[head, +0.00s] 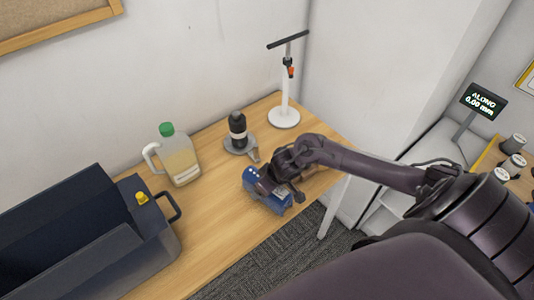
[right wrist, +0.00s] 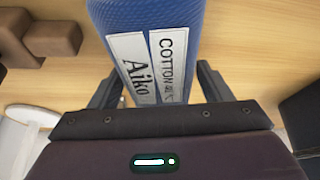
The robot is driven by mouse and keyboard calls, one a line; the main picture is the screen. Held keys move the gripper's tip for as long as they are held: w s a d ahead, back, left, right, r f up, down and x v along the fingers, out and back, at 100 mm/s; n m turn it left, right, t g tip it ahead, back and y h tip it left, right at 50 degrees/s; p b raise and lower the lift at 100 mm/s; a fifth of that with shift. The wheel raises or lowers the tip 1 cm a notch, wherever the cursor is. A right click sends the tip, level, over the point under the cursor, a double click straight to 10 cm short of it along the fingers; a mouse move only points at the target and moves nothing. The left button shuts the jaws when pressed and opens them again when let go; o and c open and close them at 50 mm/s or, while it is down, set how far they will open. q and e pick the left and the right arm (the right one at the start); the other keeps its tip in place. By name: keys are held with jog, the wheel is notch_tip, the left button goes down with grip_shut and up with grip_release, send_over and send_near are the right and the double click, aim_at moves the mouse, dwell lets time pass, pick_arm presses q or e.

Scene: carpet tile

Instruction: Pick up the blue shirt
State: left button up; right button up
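The blue shirt (head: 262,197) is a folded bundle with white labels at the right end of the wooden table. It shows close up in the right wrist view (right wrist: 150,16), with labels reading "COTTON" and "Aiko". My right gripper (head: 272,186) is right at the shirt, reaching over it from the right. In the right wrist view its two dark fingers (right wrist: 158,85) stand on either side of the shirt, close to its edges. Whether they press on it is unclear. The shirt appears to be at table level. My left gripper is not in view.
A dark open box (head: 150,262) stands at the left, with a yellow-topped item by its handle. A green-capped jug (head: 178,160), a dark bottle-like item (head: 238,131) and a white stand (head: 284,116) are behind the shirt. The table's front strip is clear.

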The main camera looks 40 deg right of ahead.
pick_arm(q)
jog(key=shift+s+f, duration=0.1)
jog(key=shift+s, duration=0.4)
pick_arm(e)
jog(key=c, duration=0.9)
jog(key=shift+c, duration=0.2)
